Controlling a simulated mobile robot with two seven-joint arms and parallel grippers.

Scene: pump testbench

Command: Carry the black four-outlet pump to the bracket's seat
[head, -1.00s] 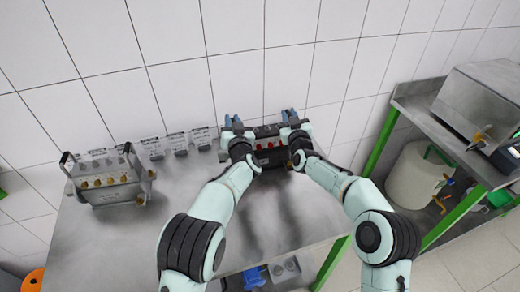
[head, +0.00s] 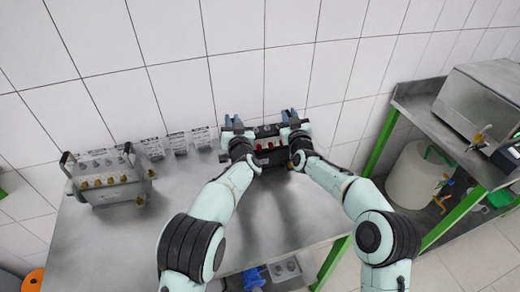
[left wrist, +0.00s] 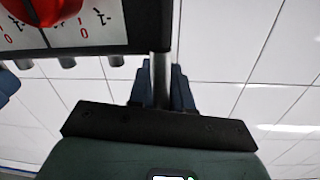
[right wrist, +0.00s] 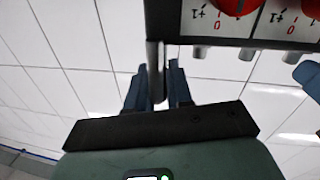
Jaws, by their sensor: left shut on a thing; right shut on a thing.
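The black pump (head: 268,155) with red knobs is between my two grippers, near the wall at the back of the steel table. My left gripper (head: 232,124) is shut on the pump's left end. In the left wrist view its blue fingers (left wrist: 165,88) close around a metal post at the end of the black body (left wrist: 115,45). My right gripper (head: 291,119) is shut on the right end, and the right wrist view shows its fingers (right wrist: 156,88) around a similar post. My arms and grippers hide much of the pump. I cannot make out the bracket's seat or whether the pump touches the table.
A steel unit (head: 110,172) with handles and brass fittings stands at the table's left. Several small labelled pieces (head: 178,143) line the wall. The table's middle (head: 160,220) is clear. At the right stand a green-legged bench (head: 450,225) with a steel box (head: 478,95) and a white drum (head: 412,178).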

